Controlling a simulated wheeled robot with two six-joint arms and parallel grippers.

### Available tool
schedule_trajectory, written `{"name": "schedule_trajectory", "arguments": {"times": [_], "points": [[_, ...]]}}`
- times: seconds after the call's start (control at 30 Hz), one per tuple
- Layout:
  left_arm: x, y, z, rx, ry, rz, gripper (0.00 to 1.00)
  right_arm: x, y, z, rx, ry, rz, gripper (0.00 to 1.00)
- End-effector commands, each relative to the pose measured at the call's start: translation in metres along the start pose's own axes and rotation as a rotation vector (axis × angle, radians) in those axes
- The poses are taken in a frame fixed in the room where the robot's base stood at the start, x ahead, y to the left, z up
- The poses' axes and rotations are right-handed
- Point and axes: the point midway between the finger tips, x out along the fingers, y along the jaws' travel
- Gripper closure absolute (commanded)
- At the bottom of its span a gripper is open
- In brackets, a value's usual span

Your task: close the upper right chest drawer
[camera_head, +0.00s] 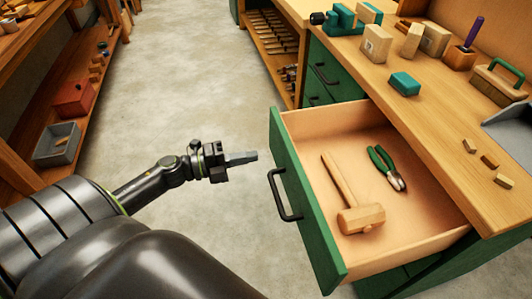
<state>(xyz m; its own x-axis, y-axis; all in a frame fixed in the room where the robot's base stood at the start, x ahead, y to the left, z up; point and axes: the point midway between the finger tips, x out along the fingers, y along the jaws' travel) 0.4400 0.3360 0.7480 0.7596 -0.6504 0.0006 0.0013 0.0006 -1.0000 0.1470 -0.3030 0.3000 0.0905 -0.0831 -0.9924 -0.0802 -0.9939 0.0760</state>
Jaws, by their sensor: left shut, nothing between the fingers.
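The upper right chest drawer (301,196) is pulled well out from under the wooden bench top. It has a green front and a black bar handle (283,196). A wooden mallet (352,200) and green-handled pliers (387,168) lie inside it. My left gripper (246,157) comes in from the left and is shut and empty. In the picture it lies just left of the drawer front, near the handle, and appears apart from both. My right gripper is not in view.
The bench top (425,126) carries wooden blocks, a teal block (404,84), a brush (499,82) and a vise. Shelves (40,110) with a red box (73,97) and a grey bin (57,145) stand at left. The floor (190,60) between is clear.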

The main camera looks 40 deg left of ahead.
Motion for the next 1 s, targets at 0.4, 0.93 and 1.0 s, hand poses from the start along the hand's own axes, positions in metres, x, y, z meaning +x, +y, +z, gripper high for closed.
{"name": "schedule_trajectory", "arguments": {"times": [0.4,0.93,1.0], "points": [[0.047,-0.001,0.000,-0.002,-0.001,-0.002,1.00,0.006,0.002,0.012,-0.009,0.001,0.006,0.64],[0.052,0.000,0.000,-0.001,-0.001,0.000,1.00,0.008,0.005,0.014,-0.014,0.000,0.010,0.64],[0.054,-0.001,0.001,-0.001,-0.001,-0.001,1.00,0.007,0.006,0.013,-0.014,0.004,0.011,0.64]]}}
